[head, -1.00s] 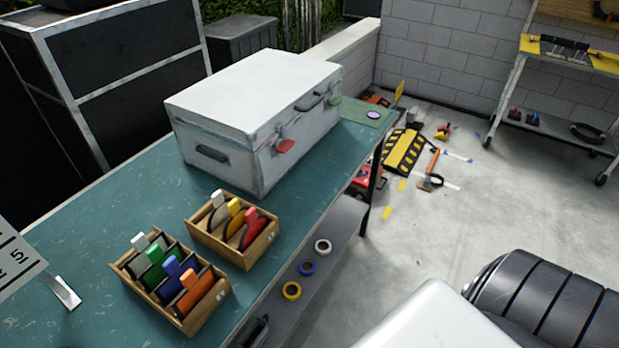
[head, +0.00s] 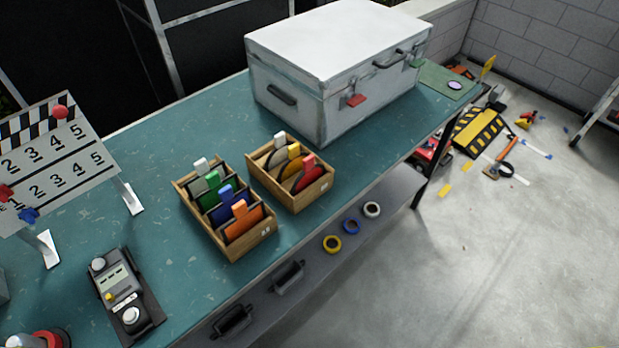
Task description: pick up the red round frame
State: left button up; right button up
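The red round frame (head: 308,177) stands upright in the front slot of the right wooden box (head: 312,197) on the teal bench. It is a dark red disc with a red tab on top, and the box wall hides its lower part. A yellow-tabbed frame (head: 294,151) and a white-tabbed frame (head: 279,140) stand behind it in the same box. Neither of my grippers is in view.
A second wooden box (head: 230,250) with several coloured frames stands to the left. A white case (head: 335,70) sits behind. A black device (head: 119,287) and a numbered board (head: 60,165) are at left. Tape rolls (head: 351,226) lie on the lower shelf.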

aim_at(312, 172)
jog(key=u, duration=0.7)
jog(key=i+j+z, duration=0.15)
jog(key=j+z, duration=0.15)
jog(key=i+j, duration=0.05)
jog(key=j, duration=0.05)
